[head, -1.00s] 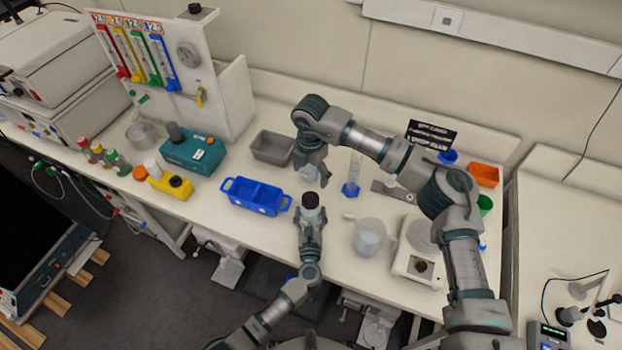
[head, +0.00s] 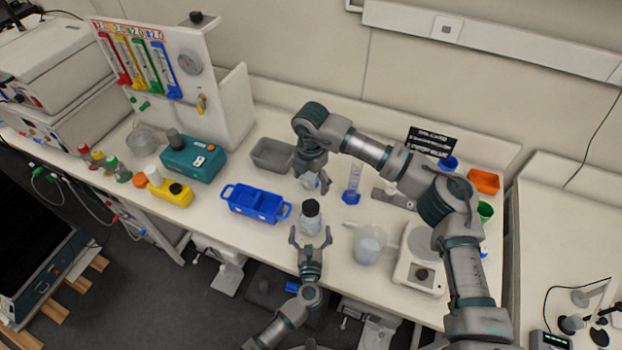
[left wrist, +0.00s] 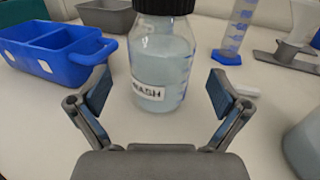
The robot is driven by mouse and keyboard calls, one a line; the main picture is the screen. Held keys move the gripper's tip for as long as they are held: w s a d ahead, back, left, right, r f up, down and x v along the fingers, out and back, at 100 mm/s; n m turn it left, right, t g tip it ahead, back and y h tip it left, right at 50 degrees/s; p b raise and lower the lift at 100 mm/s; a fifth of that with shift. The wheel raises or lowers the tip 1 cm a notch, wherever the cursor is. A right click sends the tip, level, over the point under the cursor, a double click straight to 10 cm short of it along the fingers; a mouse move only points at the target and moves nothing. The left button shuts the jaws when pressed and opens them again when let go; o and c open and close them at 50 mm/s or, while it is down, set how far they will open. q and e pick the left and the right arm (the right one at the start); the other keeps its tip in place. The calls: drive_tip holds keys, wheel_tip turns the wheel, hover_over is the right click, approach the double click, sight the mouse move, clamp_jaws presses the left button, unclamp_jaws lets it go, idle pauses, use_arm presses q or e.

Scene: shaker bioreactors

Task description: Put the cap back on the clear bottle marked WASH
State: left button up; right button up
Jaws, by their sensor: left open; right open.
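The clear bottle marked WASH (head: 311,223) stands upright on the bench, with a black cap (head: 311,207) seated on its neck. In the left wrist view the bottle (left wrist: 163,65) shows its label and pale liquid, and the lower part of the black cap (left wrist: 163,5) shows at the top edge. My left gripper (head: 311,241) is open on the near side of the bottle, its fingers (left wrist: 158,100) apart to either side and not touching it. My right gripper (head: 314,181) is open behind the bottle, pointing down over a small clear item that it partly hides.
A blue divided tray (head: 255,207) is left of the bottle and a grey bin (head: 272,152) behind it. A beaker (head: 368,246) and a balance (head: 418,268) stand right. A blue-based cylinder (head: 352,185) is behind right. Free bench lies between the bottle and beaker.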

use_arm(q)
drive_tip(key=s, duration=0.8)
drive_tip(key=shift+s, duration=0.35)
